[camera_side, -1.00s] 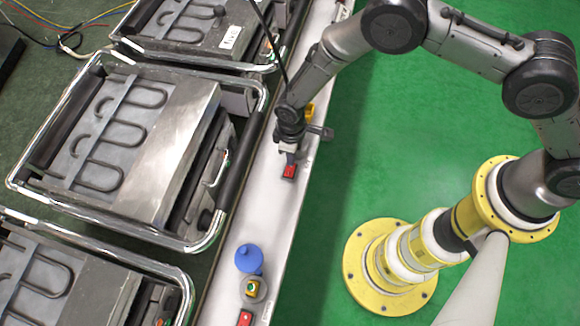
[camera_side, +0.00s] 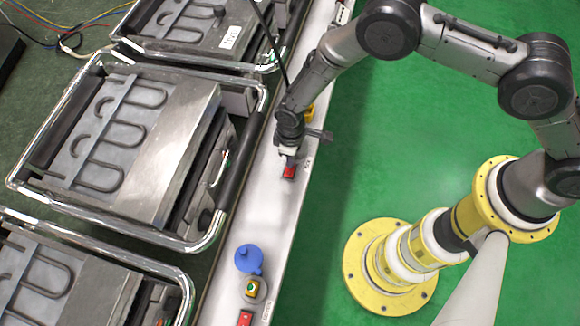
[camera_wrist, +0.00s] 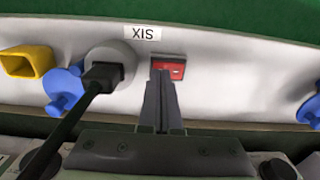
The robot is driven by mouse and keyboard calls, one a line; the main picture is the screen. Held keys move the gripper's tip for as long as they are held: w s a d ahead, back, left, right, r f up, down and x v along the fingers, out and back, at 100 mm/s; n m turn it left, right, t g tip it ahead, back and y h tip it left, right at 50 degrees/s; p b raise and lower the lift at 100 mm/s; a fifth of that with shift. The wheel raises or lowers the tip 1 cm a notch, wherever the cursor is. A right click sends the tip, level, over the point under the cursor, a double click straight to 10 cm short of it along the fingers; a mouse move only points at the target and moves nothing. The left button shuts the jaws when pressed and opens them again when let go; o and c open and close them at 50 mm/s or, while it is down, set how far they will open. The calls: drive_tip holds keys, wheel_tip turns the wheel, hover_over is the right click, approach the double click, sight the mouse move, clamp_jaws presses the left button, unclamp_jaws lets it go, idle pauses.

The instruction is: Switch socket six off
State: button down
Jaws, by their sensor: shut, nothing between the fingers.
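The red switch (camera_wrist: 170,68) of socket six sits in the white panel, just below the label (camera_wrist: 143,33), which appears upside down in the wrist view. In the side view the same switch (camera_side: 289,172) shows red on the white strip. My gripper (camera_wrist: 162,76) is shut and empty, with its fingertips at the switch, covering its left part. Whether they touch it, and which way the rocker is tilted, I cannot tell. The side view shows my gripper (camera_side: 289,159) right at the switch's upper edge. A black plug (camera_wrist: 104,76) sits in the round grey socket left of the switch.
The black cable runs from the plug toward the lower left of the wrist view. A blue cap (camera_wrist: 64,88) and a yellow part (camera_wrist: 27,62) lie left of the socket. Another blue cap (camera_side: 248,260) and red switch (camera_side: 245,318) are lower on the strip. Heating units (camera_side: 175,150) stand left.

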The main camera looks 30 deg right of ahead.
drive_tip(key=shift+f, duration=0.4)
drive_tip(key=shift+r, duration=3.5)
